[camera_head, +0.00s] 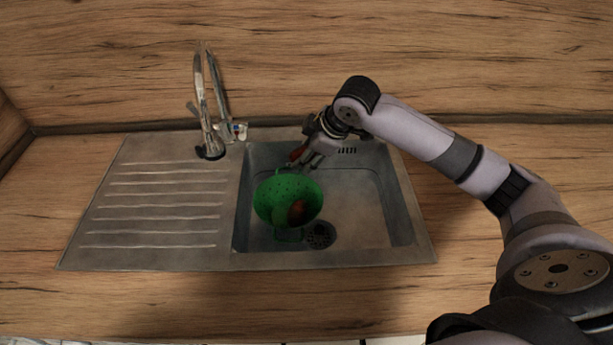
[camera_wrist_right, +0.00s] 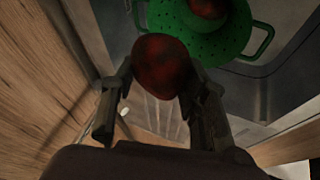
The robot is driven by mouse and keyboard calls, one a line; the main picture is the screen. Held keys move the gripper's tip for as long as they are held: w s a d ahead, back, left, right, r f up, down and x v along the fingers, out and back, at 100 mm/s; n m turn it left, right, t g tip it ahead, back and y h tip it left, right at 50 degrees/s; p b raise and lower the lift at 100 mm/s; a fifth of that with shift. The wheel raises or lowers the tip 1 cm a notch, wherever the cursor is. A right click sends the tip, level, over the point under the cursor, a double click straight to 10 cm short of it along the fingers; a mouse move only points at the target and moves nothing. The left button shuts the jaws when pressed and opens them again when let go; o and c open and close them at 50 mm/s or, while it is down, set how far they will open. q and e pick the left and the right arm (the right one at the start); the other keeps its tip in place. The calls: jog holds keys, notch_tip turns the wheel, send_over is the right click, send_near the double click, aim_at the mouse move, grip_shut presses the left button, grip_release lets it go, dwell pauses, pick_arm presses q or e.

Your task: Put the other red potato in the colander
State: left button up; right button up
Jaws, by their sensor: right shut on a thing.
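The green colander (camera_head: 270,203) stands in the sink basin, and it also shows at the top of the right wrist view (camera_wrist_right: 232,42). One red potato (camera_head: 297,212) lies inside it, partly visible in the right wrist view (camera_wrist_right: 207,8). My right gripper (camera_head: 305,157) is above the basin, just behind the colander's far rim. It is shut on the other red potato (camera_wrist_right: 161,66), which also shows small between the fingers in the head view (camera_head: 296,154). The held potato is outside the colander's bowl. My left gripper is in neither view.
The steel sink (camera_head: 400,215) has a drain (camera_head: 320,235) right of the colander and a ribbed drainboard (camera_head: 150,205) at left. The tap (camera_head: 208,115) rises behind the sink, left of my gripper. A small item (camera_head: 239,131) stands beside it. The basin's right side is clear.

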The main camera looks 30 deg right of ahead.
notch_tip(320, 180, up, 3)
jog(key=shift+r, duration=0.2)
jog(key=shift+w+r, duration=0.1)
jog(key=shift+r, duration=0.25)
jog(key=w+a+t+b, duration=0.3)
jog(key=b, duration=0.2)
send_near(289, 191)
jog(key=shift+n+t+y, duration=0.3)
jog(key=shift+n+y, duration=0.1)
jog(key=w+a, duration=0.2)
jog(key=a, duration=0.1)
jog(key=shift+w+a, duration=0.15)
jog(key=shift+a, duration=0.1)
jog(key=shift+f, duration=0.6)
jog(key=o, duration=1.2)
jog(key=shift+o, duration=0.2)
